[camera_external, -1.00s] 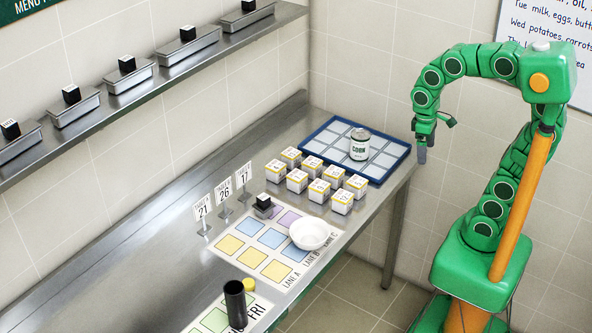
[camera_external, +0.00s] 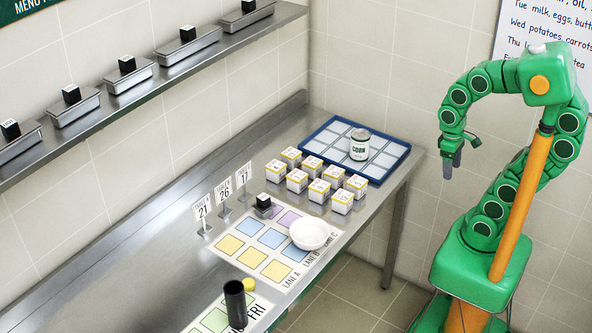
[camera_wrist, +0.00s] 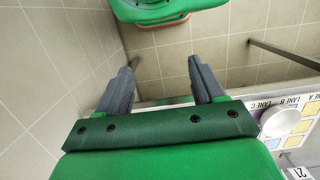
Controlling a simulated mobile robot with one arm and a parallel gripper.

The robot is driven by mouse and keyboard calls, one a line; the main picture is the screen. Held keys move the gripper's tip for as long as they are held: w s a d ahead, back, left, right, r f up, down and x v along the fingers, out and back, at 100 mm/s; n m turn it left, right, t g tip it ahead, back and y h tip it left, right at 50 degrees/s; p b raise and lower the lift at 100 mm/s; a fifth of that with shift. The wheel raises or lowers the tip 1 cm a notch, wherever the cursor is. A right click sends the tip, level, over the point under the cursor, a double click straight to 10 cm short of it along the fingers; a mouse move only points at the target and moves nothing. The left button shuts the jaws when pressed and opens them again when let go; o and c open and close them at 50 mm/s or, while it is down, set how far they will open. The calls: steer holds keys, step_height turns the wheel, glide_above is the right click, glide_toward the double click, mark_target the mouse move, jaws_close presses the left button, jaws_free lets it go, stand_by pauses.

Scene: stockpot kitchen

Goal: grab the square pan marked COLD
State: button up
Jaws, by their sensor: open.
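Several small grey metal pans with black block-shaped knobs stand on the wall shelf, among them pans at the far left (camera_external: 20,143), the middle (camera_external: 130,80) and the far right (camera_external: 247,20). A smaller grey piece with a black knob (camera_external: 263,208) sits on the lane mat. Their lettering is too small to read, so I cannot tell which is marked COLD. My gripper (camera_external: 450,165) hangs in the air right of the counter, far from the shelf. In the wrist view its fingers (camera_wrist: 160,66) are apart with nothing between them.
A steel counter (camera_external: 130,240) runs below the shelf (camera_external: 170,82). On it are a blue-framed tray (camera_external: 395,165) with a corn can (camera_external: 359,146), several white boxes (camera_external: 297,181), a white bowl (camera_external: 309,234), number signs (camera_external: 223,190) and a black cylinder (camera_external: 236,304). The counter's left part is clear.

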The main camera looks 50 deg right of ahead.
steer(key=m+t+y, duration=0.1)
steer(key=m+y, duration=1.1)
steer(key=m, duration=0.2)
glide_above(267, 195)
steer(key=s+d, duration=0.5)
steer(key=s, duration=0.7)
step_height(267, 195, down, 6)
steer(key=w+f+m+t, duration=0.1)
steer(key=w+f+m, duration=0.1)
steer(key=w, duration=0.1)
steer(key=w+f+m+t+y, duration=0.1)
steer(key=w+f+m, duration=0.1)
steer(key=w+f, duration=0.1)
steer(key=w+f+m+t, duration=0.1)
steer(key=w+f, duration=0.1)
steer(key=w, duration=0.2)
steer(key=shift+w+d+f+m, duration=0.25)
steer(key=shift+w+f+m, duration=0.05)
steer(key=shift+w+m, duration=0.1)
steer(key=shift+x, duration=1.3)
steer(key=shift+w+x, duration=0.2)
steer(key=shift+x, duration=2.35)
steer(key=shift+r, duration=0.15)
